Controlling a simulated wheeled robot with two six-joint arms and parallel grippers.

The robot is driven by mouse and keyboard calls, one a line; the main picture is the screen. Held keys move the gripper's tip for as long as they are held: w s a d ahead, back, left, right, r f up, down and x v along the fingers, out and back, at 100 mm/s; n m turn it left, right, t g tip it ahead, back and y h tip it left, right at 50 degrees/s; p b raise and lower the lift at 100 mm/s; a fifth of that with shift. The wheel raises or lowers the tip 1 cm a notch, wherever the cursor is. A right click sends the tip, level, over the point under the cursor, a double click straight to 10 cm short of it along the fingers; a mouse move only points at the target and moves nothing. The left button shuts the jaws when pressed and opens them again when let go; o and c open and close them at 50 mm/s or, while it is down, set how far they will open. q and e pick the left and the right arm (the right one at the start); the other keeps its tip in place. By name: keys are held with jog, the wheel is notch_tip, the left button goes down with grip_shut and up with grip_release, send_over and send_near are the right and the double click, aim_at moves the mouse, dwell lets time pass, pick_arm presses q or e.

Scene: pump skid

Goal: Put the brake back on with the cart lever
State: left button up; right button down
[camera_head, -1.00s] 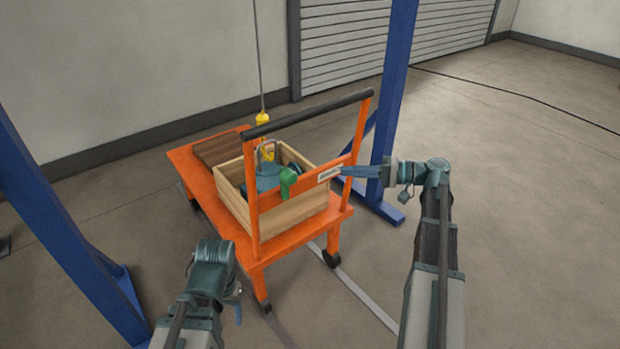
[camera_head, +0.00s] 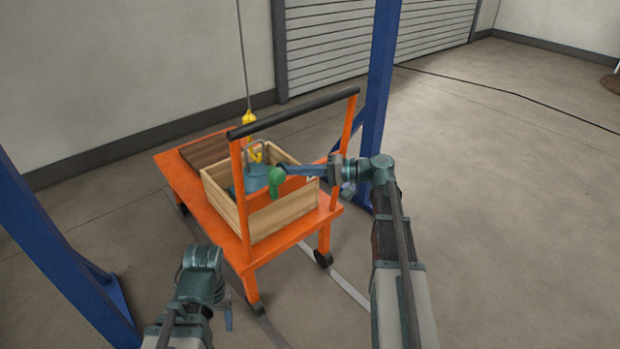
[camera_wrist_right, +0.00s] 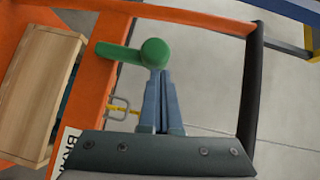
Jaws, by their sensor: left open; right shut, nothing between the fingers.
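The green brake lever (camera_head: 276,180) is on the orange crossbar at the handle end of the orange cart (camera_head: 272,248). In the right wrist view the lever (camera_wrist_right: 118,52) runs sideways to a round green knob (camera_wrist_right: 155,51). My right gripper (camera_head: 283,169) is shut and empty, its fingertips (camera_wrist_right: 158,72) right at the knob; I cannot tell if they touch it. The crossbar's white label (camera_wrist_right: 70,148) is partly cut off. My left gripper (camera_head: 227,316) is low at the left, clear of the cart; its fingers are hard to make out.
A wooden crate (camera_head: 282,215) with a blue-green pump (camera_head: 257,176) stands on the cart. A yellow hook (camera_head: 249,118) hangs above it. The cart's black handlebar (camera_head: 295,112) and blue posts (camera_head: 380,80) stand close to my right arm.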

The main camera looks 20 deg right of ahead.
aim_at(281, 177)
jog(key=shift+s+a+f, duration=0.15)
jog(key=shift+s+a, duration=0.15)
jog(key=shift+a, duration=0.55)
jog(key=shift+s+a+f, duration=0.15)
jog(key=shift+s+a, duration=0.15)
jog(key=shift+a, duration=0.5)
